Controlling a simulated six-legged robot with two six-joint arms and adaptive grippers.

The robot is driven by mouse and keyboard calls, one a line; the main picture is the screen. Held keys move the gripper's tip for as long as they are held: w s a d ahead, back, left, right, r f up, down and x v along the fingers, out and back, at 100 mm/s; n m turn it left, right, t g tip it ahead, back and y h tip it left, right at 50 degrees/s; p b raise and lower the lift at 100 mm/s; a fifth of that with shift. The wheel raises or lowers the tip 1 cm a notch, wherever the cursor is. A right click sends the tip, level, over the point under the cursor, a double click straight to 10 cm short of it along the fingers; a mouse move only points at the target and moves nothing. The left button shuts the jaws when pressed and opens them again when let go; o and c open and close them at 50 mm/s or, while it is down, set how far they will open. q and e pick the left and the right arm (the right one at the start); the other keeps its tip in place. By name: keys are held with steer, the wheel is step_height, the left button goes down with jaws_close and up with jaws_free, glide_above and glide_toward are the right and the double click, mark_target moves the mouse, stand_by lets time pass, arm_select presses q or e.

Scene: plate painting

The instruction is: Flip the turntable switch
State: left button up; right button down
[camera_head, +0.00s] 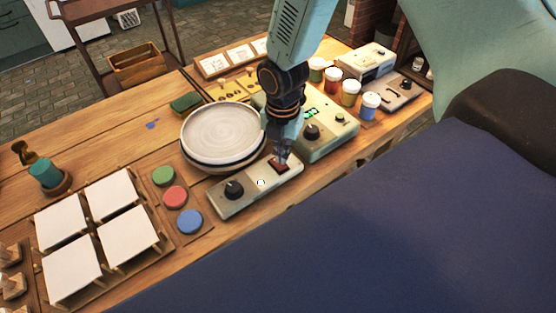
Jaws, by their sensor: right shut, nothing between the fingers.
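The turntable's control box (245,196) is a pale box with a black knob (233,189) on its left part. A dark red switch (279,165) sits at its right end. My right gripper (281,155) is shut and empty, pointing down at the switch; its tips are at or just above it, and I cannot tell whether they touch. The round plate (222,133) lies on the dark turntable behind the box. My left gripper is not in view.
A green-grey box with a dial and display (325,135) stands close right of my gripper. Several paint jars (351,92) stand beyond it. Red, green and blue discs (175,196) and white tiles (109,193) lie to the left.

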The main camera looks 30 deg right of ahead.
steer(key=shift+f+b, duration=0.6)
steer(key=shift+f, duration=0.5)
stand_by(0.8)
steer(key=shift+s, duration=0.1)
steer(key=shift+r+p, duration=0.8)
steer(key=shift+p, duration=0.15)
step_height(320, 180, up, 2)
steer(key=shift+r+p, duration=0.2)
steer(key=shift+p, duration=0.95)
step_height(320, 180, up, 2)
steer(key=shift+r+p, duration=0.1)
steer(key=shift+p, duration=1.05)
steer(key=shift+r+p, duration=0.4)
steer(key=shift+r, duration=0.05)
steer(key=shift+f, duration=0.1)
